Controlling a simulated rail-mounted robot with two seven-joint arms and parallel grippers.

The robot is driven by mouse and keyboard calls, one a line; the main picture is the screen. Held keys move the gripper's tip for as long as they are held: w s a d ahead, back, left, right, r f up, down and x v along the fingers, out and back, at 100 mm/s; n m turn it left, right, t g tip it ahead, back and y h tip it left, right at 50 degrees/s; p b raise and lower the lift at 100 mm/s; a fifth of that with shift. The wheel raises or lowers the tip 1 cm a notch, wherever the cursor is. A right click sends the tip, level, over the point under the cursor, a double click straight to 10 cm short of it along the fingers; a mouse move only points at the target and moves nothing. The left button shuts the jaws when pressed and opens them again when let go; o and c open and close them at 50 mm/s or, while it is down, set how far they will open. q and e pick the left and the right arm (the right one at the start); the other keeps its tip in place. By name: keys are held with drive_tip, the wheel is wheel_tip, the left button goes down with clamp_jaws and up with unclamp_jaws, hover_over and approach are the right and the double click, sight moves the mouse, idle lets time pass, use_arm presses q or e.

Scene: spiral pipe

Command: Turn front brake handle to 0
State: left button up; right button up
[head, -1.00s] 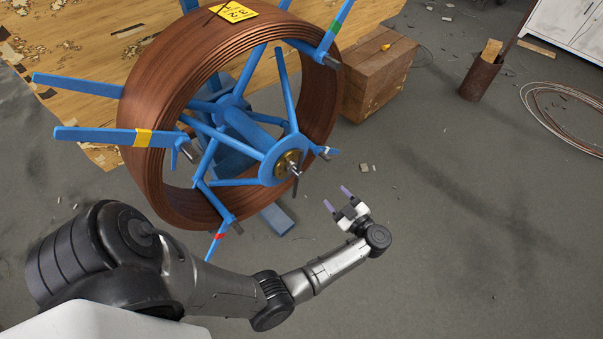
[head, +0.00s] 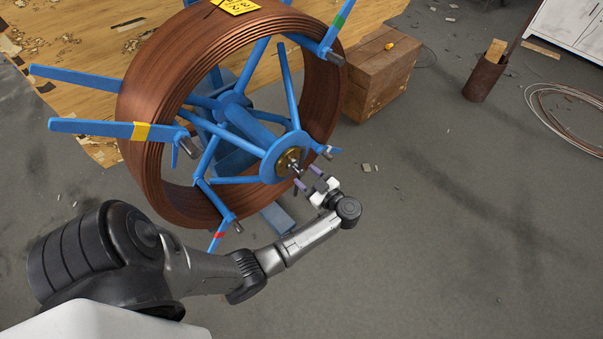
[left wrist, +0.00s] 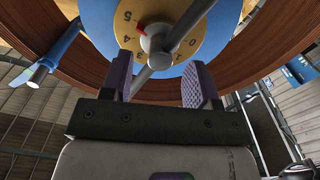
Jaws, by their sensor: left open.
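The front brake handle (left wrist: 155,42) is a grey hub with a bar through it, on a yellow numbered dial (left wrist: 125,50). A red mark beside the hub lies on the side toward the 5; the 0 is at the right. In the head view the dial (head: 287,160) sits at the centre of the blue spool frame. My left gripper (head: 305,176) is open at the handle. In the left wrist view its purple fingers (left wrist: 160,78) stand either side of the bar's lower end. Contact cannot be told. My right gripper is not in view.
The copper pipe coil (head: 160,95) surrounds the blue frame (head: 215,180), whose spokes stick out near my left arm. A wooden crate (head: 380,75) stands behind right. A rusty bucket (head: 485,78) is farther right. The floor at right is mostly clear.

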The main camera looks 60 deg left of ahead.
sight(296, 171)
use_arm(q)
drive_tip(key=shift+x, duration=1.35)
clamp_jaws()
